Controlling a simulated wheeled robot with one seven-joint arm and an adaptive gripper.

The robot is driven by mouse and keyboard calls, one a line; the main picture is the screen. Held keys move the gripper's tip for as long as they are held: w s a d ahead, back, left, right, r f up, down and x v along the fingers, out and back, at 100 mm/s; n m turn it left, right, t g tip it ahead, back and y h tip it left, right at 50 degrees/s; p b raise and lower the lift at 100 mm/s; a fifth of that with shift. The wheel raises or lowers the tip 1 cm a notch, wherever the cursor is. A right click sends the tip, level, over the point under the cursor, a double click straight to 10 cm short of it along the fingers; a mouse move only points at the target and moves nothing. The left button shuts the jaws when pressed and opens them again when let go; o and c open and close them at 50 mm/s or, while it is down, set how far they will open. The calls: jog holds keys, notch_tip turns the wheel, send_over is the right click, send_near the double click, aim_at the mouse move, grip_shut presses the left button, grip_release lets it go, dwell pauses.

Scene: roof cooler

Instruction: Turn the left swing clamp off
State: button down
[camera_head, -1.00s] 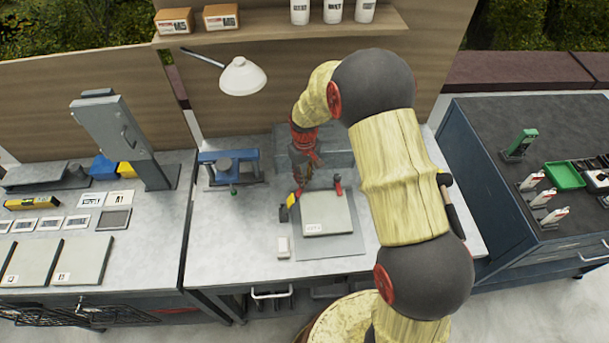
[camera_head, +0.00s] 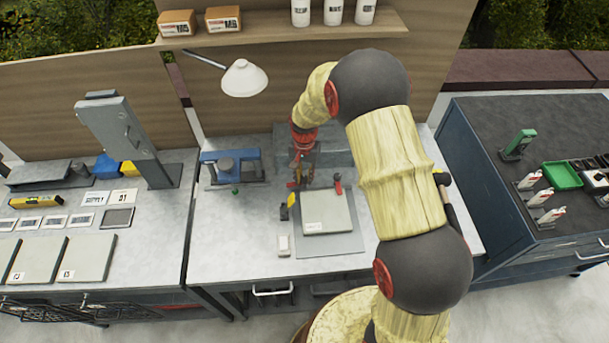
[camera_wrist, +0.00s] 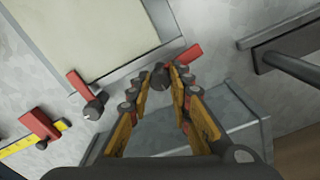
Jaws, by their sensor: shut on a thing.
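A pale square plate (camera_head: 326,211) lies on a grey base on the middle bench. Two small clamps with red levers stand along its back edge. The left swing clamp shows in the wrist view as a dark post (camera_wrist: 160,76) with a red lever (camera_wrist: 188,57) angled away from the plate's edge. My gripper (camera_head: 298,183) is at this clamp, with its fingers (camera_wrist: 162,82) closed around the post from both sides. The right clamp (camera_head: 338,186), also in the wrist view (camera_wrist: 92,105), is free of the gripper. The fingers partly hide the left clamp in the head view.
A blue press (camera_head: 232,167) stands left of the plate and a grey block (camera_head: 335,150) behind it. A yellow-black item (camera_head: 291,200) and a small white box (camera_head: 283,244) are left of the plate. A lamp (camera_head: 244,78) hangs above.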

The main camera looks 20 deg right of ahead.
aim_at(304, 178)
jog(key=shift+m, duration=1.1)
jog(key=c, duration=1.6)
grip_release()
notch_tip(304, 178, up, 12)
